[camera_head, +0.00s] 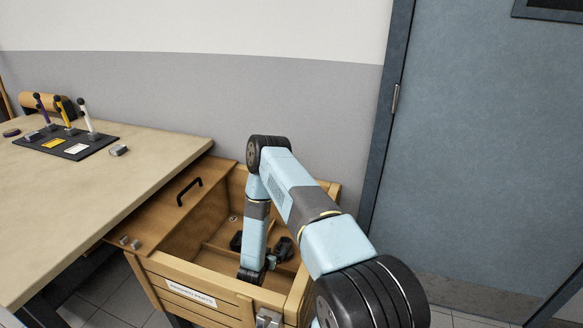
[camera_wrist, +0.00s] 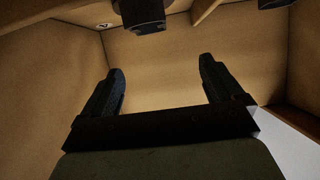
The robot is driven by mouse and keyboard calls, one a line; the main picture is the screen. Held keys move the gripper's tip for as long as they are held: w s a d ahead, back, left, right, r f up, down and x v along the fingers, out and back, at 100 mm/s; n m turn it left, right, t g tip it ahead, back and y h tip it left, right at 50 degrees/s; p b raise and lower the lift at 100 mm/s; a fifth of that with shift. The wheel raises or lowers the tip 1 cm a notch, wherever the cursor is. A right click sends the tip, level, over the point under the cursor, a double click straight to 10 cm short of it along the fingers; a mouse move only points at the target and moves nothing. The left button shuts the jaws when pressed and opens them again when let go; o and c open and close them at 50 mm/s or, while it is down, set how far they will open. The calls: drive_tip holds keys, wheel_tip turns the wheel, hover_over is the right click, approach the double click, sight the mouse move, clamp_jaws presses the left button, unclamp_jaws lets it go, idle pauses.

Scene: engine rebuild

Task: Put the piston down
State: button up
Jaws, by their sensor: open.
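My gripper (camera_wrist: 161,66) is open inside a wooden box, with nothing between its two dark fingers. A dark, roughly cylindrical part (camera_wrist: 142,12) is in the box beyond the fingers, apart from them, cut off by the top edge of the wrist view. Another dark part (camera_wrist: 276,3) barely shows at the top right. In the head view, dark parts lie in the box, one left of my forearm (camera_head: 236,241) and one right of it (camera_head: 283,250). I cannot tell which, if any, is the piston.
The wooden box (camera_head: 210,284) has inner dividers and a white front label (camera_head: 191,293). A wooden panel with a black handle (camera_head: 190,191) lies at its left. The workbench (camera_head: 90,205) carries a black board with levers (camera_head: 67,141). A blue-grey door (camera_head: 480,150) stands at right.

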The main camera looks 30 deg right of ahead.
drive_tip(key=w+a+r+n+y, duration=0.1)
drive_tip(key=w+r+y, duration=0.1)
drive_tip(key=w+r, duration=0.35)
drive_tip(key=w+a+r+t+y, duration=0.1)
drive_tip(key=w+r, duration=0.2)
drive_tip(key=r, duration=0.6)
drive_tip(key=w+a+r+n+y, duration=0.15)
drive_tip(key=w+r, duration=0.25)
drive_tip(key=r, duration=0.4)
drive_tip(key=s+a+r+n+y, duration=0.1)
drive_tip(key=a+r+y, duration=0.1)
drive_tip(key=r, duration=0.9)
drive_tip(key=s+a+r+n+y, duration=0.1)
drive_tip(key=s+a+r+y, duration=0.1)
drive_tip(key=r, duration=1)
drive_tip(key=s+r+n+g+y, duration=0.2)
drive_tip(key=s+r+n, duration=0.1)
drive_tip(key=s+r, duration=1.5)
drive_tip(key=s+d+r+g, duration=0.1)
drive_tip(key=s+r, duration=0.1)
drive_tip(key=s, duration=1)
drive_tip(key=s+d+r+n+g+h, duration=0.1)
drive_tip(key=s+r, duration=0.2)
drive_tip(key=s, duration=1)
drive_tip(key=shift+g, duration=0.4)
